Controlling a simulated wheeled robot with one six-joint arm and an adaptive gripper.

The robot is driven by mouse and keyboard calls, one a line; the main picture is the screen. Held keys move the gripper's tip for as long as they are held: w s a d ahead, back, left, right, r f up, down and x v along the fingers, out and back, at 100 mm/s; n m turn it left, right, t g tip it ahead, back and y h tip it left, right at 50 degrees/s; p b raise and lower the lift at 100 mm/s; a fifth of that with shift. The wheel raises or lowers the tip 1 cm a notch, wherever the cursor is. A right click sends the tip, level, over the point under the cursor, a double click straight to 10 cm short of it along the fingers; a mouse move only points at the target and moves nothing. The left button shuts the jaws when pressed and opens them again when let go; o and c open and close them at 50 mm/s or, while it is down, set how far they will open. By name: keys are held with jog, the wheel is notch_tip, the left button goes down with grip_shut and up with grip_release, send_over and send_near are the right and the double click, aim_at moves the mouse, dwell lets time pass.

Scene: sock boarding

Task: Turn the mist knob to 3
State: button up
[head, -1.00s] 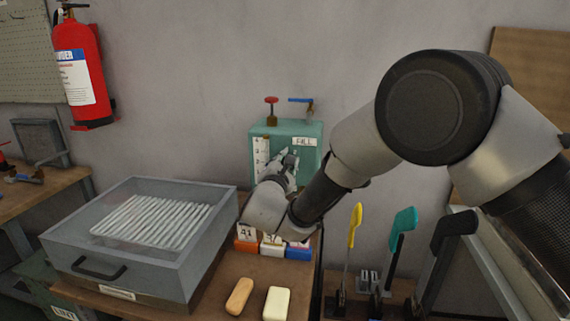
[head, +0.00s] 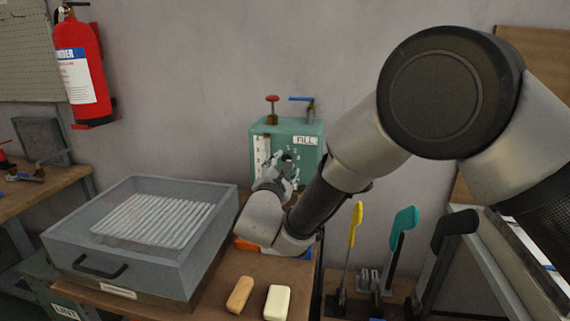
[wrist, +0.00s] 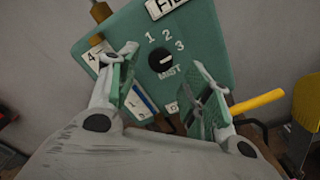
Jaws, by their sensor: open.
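The mist knob (wrist: 160,61) is a small dark round knob on the front of a teal tank (wrist: 210,35). The numbers 1, 2 and 3 arc above and right of it, with a MIST label below. A pale mark on the knob slants up to the right, towards the 3 side; its exact setting is hard to tell. In the head view the knob (head: 288,157) shows on the tank (head: 308,131). My gripper (wrist: 166,64) is open, its fingers on either side of the knob in the picture, apparently short of it. In the head view my gripper (head: 281,172) is just below the knob.
Red and blue valves (head: 272,108) top the tank. A clear-lidded grey box (head: 110,262) stands left. Two soap-like bars (head: 240,295) lie in front. Coloured blocks (head: 246,244) sit partly hidden under my wrist. Yellow and teal paddles (head: 404,220) stand right.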

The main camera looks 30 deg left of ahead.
jog(key=v, duration=0.7)
jog(key=shift+s, duration=0.2)
